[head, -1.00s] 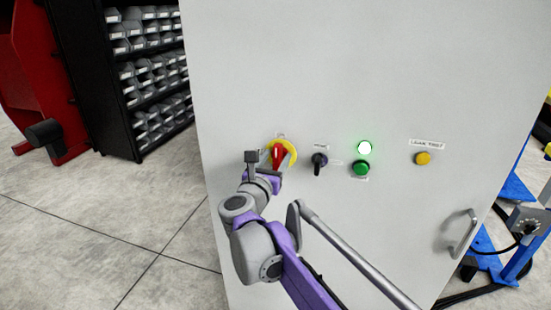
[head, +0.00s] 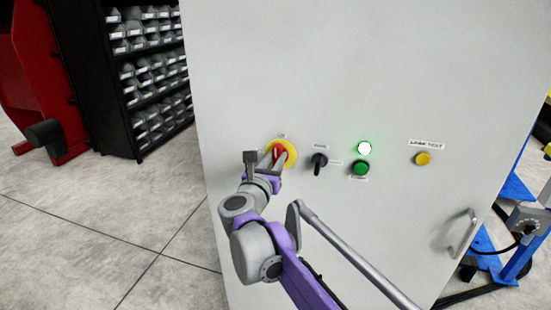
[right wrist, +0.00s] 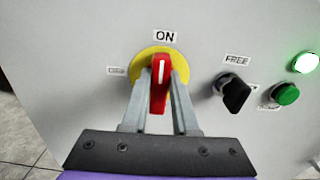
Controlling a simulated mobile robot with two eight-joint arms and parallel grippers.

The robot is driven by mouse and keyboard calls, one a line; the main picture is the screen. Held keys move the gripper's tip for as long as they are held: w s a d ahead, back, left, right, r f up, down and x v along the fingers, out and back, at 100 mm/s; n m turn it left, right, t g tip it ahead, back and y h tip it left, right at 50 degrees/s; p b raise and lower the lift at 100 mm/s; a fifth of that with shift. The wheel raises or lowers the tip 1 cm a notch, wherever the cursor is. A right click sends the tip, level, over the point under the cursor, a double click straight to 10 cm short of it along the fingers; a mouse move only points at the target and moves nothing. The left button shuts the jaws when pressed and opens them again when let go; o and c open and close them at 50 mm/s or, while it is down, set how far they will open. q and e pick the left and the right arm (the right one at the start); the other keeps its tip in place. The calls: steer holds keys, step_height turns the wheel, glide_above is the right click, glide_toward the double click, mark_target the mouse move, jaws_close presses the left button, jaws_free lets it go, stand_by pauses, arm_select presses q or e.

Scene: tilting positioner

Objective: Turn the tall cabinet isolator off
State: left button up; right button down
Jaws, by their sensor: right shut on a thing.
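The tall cabinet (head: 330,70) is a light grey panel filling the middle of the head view. Its isolator is a red handle on a yellow disc (head: 291,149). In the right wrist view the red handle (right wrist: 161,70) stands upright, its white mark pointing to the ON label (right wrist: 165,36). My right gripper (right wrist: 160,85) is shut on the red handle, one finger on each side. A label left of the disc is too blurred to read. In the head view the gripper partly hides the handle. My left gripper is not in view.
Right of the isolator are a black selector knob (head: 319,162), a lit green-white lamp (head: 364,148), a green button (head: 361,168) and a yellow button (head: 423,159). A door handle (head: 462,233) is lower right. Shelves of bins (head: 150,75) stand at left.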

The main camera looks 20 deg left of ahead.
steer(key=n, duration=0.1)
steer(key=n+p, duration=0.1)
steer(key=n, duration=0.1)
steer(key=shift+a+n, duration=0.2)
steer(key=shift+n, duration=0.1)
steer(key=n, duration=0.2)
steer(key=n+p, duration=0.1)
steer(key=n, duration=0.1)
steer(key=shift+a+f+n, duration=0.15)
steer(key=shift+a+n, duration=0.05)
steer(key=shift+n, duration=0.1)
steer(key=n, duration=0.6)
steer(key=f+n, duration=0.1)
steer(key=n, duration=0.2)
steer(key=shift+a, duration=0.2)
steer(key=shift+n, duration=0.3)
steer(key=c, duration=0.7)
jaws_free()
